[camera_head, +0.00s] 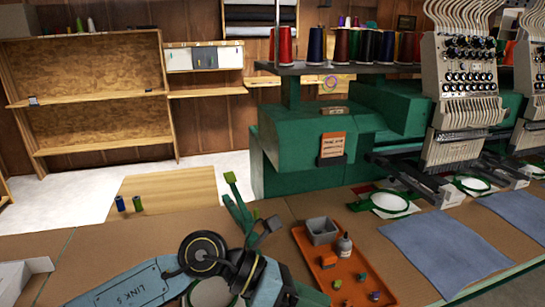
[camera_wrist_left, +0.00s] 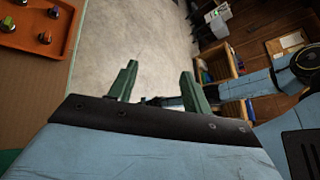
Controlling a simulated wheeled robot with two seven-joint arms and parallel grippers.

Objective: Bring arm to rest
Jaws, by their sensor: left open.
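My left arm comes in from the lower left of the head view, a blue-grey link with dark joints, bent over the front of the table. Its gripper (camera_head: 246,200) has green fingers and is over the table's edge, left of the orange tray. In the left wrist view the two green fingers (camera_wrist_left: 159,72) stand apart with nothing between them, above pale floor.
An orange tray (camera_head: 322,275) with a grey bin, a bottle and small coloured parts lies right of my left arm. A green embroidery machine (camera_head: 290,145) stands behind. Thread spools (camera_head: 129,203) stand on a wooden surface at left. Blue cloths (camera_head: 440,246) lie at right.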

